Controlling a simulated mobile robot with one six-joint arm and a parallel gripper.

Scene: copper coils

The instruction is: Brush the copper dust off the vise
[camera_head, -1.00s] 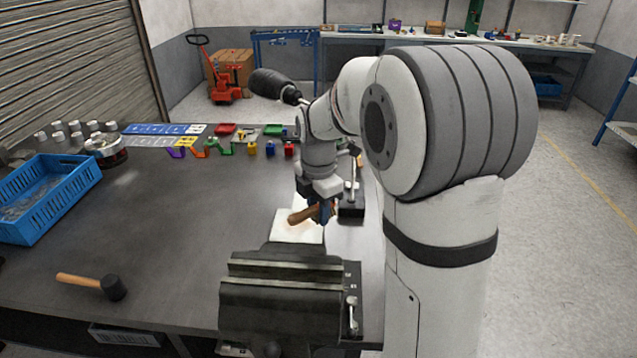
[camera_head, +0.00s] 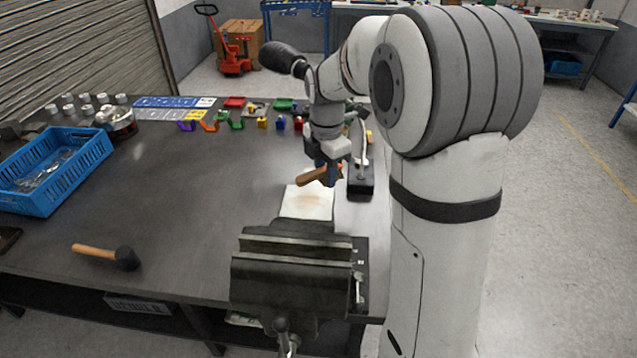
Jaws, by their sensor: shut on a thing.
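The dark vise (camera_head: 292,272) stands at the front edge of the bench, with two pale jaw strips across its top. I cannot make out copper dust on it at this size. My gripper (camera_head: 330,176) is beyond the vise, shut on a brush with a wooden handle (camera_head: 312,178) that points left. The brush's bristles are not clear to see. The brush is above a white sheet (camera_head: 306,203) that lies behind the vise and has a faint brownish patch on it. The brush looks apart from the vise.
A black block with a lever (camera_head: 361,180) stands close to the right of my gripper. A mallet (camera_head: 108,255) lies at the left, and a blue crate (camera_head: 60,185) stands beyond it. Small coloured parts (camera_head: 236,122) line the back. The middle bench is clear.

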